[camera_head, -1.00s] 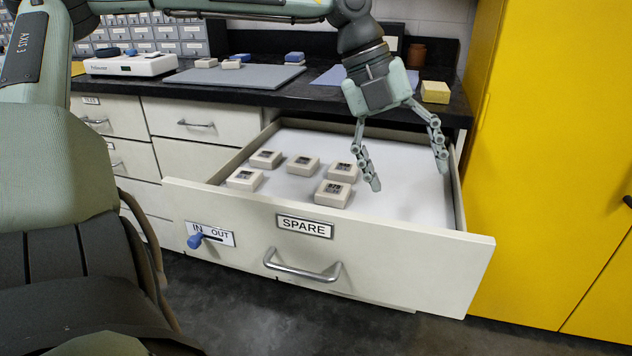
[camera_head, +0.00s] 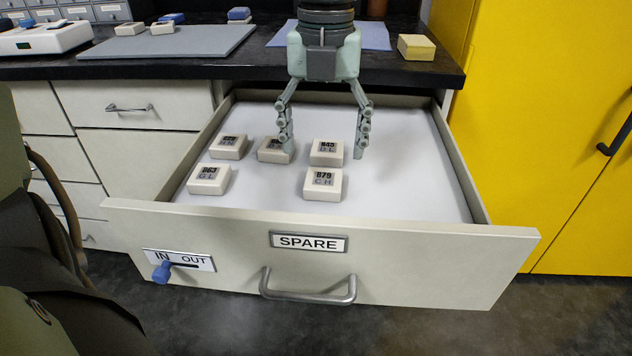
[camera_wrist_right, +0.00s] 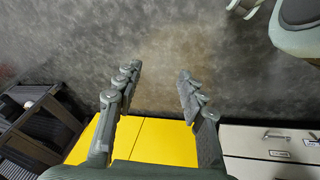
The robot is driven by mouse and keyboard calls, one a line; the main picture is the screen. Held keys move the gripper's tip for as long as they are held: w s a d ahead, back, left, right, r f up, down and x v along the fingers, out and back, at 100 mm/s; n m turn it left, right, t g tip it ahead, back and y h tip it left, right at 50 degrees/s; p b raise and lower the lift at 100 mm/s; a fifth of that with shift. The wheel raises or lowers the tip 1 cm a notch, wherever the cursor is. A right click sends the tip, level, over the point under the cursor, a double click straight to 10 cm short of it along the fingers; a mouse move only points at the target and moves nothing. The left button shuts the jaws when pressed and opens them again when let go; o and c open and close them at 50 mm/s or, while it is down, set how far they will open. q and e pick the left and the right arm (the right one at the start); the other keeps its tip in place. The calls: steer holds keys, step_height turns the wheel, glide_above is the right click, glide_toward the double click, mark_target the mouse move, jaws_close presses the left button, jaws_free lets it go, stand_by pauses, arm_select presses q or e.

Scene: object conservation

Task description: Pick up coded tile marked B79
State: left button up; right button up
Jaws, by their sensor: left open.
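Several cream coded tiles lie in the open SPARE drawer (camera_head: 420,190). The front right tile (camera_head: 323,185) reads B79 or 879, with CH below. A tile reading 845 or B45 (camera_head: 327,153) sits behind it, and one reading 863 or B63 (camera_head: 209,179) is front left. Two more tiles stand at the back left (camera_head: 229,147) and back middle (camera_head: 270,152), the latter partly hidden by a finger. My left gripper (camera_head: 324,150) is open and empty, pointing down over the back tiles. My right gripper (camera_wrist_right: 159,78) is open and empty above the floor.
The drawer's right side is bare. A blue-knobbed IN/OUT slider (camera_head: 162,271) and a handle (camera_head: 308,287) are on its front. A black counter (camera_head: 250,65) with a yellow block (camera_head: 416,47) lies behind. A yellow cabinet (camera_head: 545,150) stands at the right.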

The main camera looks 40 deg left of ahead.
mark_target(323, 183)
arm_select(q)
step_height(323, 183, down, 7)
steer(key=shift+w+r+p, duration=0.1)
steer(key=shift+p, duration=0.2)
steer(key=c, duration=1.4)
steer(key=shift+o, duration=0.2)
steer(key=shift+r, duration=0.1)
